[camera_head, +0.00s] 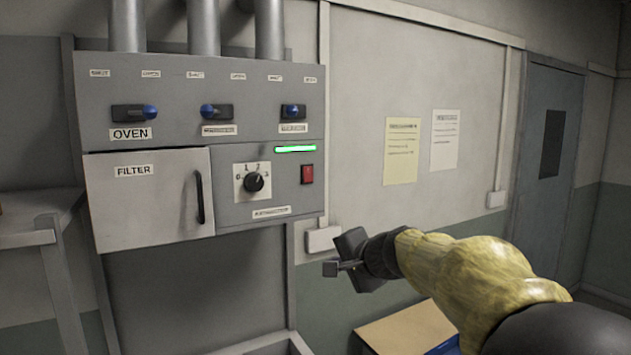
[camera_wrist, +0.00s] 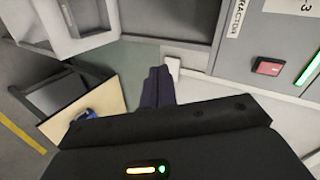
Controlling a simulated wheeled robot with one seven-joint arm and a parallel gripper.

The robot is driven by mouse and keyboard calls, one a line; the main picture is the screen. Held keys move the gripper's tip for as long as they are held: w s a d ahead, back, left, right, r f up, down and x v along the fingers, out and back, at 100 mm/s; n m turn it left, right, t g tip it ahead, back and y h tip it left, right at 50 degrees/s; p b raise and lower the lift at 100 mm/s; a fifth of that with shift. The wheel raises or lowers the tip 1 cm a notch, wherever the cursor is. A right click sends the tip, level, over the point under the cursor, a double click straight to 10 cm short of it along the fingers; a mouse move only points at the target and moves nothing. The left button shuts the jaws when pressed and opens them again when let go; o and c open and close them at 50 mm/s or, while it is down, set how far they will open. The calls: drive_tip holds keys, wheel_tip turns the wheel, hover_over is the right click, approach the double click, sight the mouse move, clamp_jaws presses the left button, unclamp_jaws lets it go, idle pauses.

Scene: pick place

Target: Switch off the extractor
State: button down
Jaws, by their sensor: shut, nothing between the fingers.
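The extractor control section (camera_head: 228,196) is the lower right part of a grey wall unit. It has a black rotary knob (camera_head: 254,182) on a white dial marked with numbers; its exact setting is too small to tell. Right of it is a red switch (camera_head: 307,174), under a lit green bar (camera_head: 295,149). The red switch also shows in the wrist view (camera_wrist: 268,67), with part of the green bar (camera_wrist: 312,68) at the right edge. My gripper (camera_head: 334,268) is shut and empty, below and right of the panel, apart from it. Its fingers (camera_wrist: 157,87) show together in the wrist view.
A filter door (camera_head: 150,200) with a black handle is closed left of the dial. Above are several blue-knobbed levers, one labelled OVEN (camera_head: 131,112). A white wall box (camera_head: 322,238) is behind my gripper. A tan-topped box or table (camera_head: 410,328) stands below my arm.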

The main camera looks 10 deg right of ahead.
sight(310, 182)
wheel_tip(310, 182, up, 15)
drive_tip(key=w+d+m+t+y+p, duration=0.1)
drive_tip(key=w+d+m+t, duration=0.1)
drive_tip(key=t, duration=0.1)
drive_tip(key=shift+w+d+r+m+t, duration=0.15)
drive_tip(key=shift+w+d+m+t, duration=0.15)
drive_tip(key=shift+t, duration=0.1)
drive_tip(key=p+x, duration=0.7)
drive_tip(key=x, duration=0.6)
drive_tip(key=shift+w+a, duration=0.25)
drive_tip(key=shift+w, duration=0.25)
